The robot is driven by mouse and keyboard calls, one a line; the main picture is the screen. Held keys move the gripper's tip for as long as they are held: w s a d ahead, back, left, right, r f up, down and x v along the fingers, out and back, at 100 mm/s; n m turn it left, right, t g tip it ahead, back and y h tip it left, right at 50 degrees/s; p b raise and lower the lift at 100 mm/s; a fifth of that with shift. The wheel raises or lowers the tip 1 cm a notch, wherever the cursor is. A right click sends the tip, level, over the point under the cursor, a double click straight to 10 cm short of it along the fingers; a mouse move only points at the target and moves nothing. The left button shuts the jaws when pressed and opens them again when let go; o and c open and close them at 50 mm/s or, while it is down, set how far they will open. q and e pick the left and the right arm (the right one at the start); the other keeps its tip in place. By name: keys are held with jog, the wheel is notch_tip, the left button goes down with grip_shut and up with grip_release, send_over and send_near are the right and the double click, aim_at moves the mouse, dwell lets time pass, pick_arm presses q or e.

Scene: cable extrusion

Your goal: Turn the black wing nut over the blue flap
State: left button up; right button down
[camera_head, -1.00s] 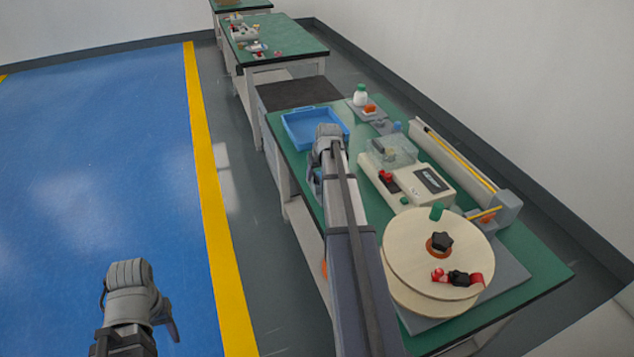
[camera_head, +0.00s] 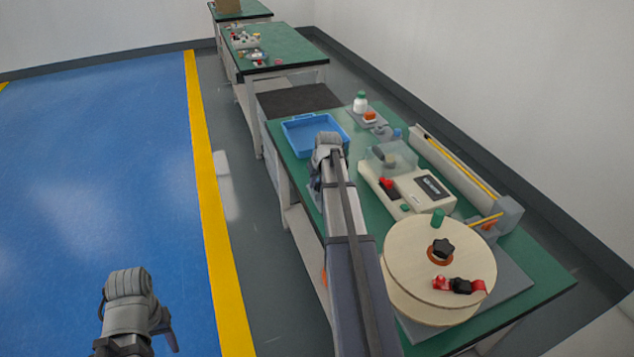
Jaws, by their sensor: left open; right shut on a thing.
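On the pale wooden reel (camera_head: 410,262) at the right of the table, a black knob (camera_head: 443,249) sits at the centre. A small black wing nut (camera_head: 461,286) sits near its front edge between red pieces (camera_head: 478,286). I cannot make out a blue flap. My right gripper (camera_head: 318,185) is beside the blue tray, well left of the reel. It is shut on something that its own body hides. My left gripper (camera_head: 165,328) is open and empty over the floor at the lower left, far from the table.
The blue tray (camera_head: 287,131) lies at the table's far left. A white machine (camera_head: 418,191) with a clear cover (camera_head: 390,156) stands behind the reel. A long grey channel (camera_head: 455,170) with a yellow rod runs along the right. A green peg (camera_head: 438,218) stands by the reel's rear edge.

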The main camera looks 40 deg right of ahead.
dwell(0.4)
jog(key=m+g+h, duration=0.1)
jog(key=m, duration=0.3)
jog(key=shift+w+a, duration=0.1)
jog(key=m, duration=0.2)
jog(key=m+g+h, duration=0.1)
jog(key=m, duration=0.1)
jog(key=shift+w+m+h, duration=0.15)
jog(key=shift+m+h, duration=0.15)
jog(key=shift+m, duration=0.1)
jog(key=m+g, duration=0.2)
jog(key=m, duration=0.2)
jog(key=shift+w+a, duration=0.1)
jog(key=shift+w, duration=0.05)
jog(key=shift+m+g, duration=0.8)
jog(key=shift+m, duration=1.7)
jog(key=c, duration=0.7)
grip_release()
jog(key=shift+c, duration=0.2)
jog(key=shift+r, duration=0.15)
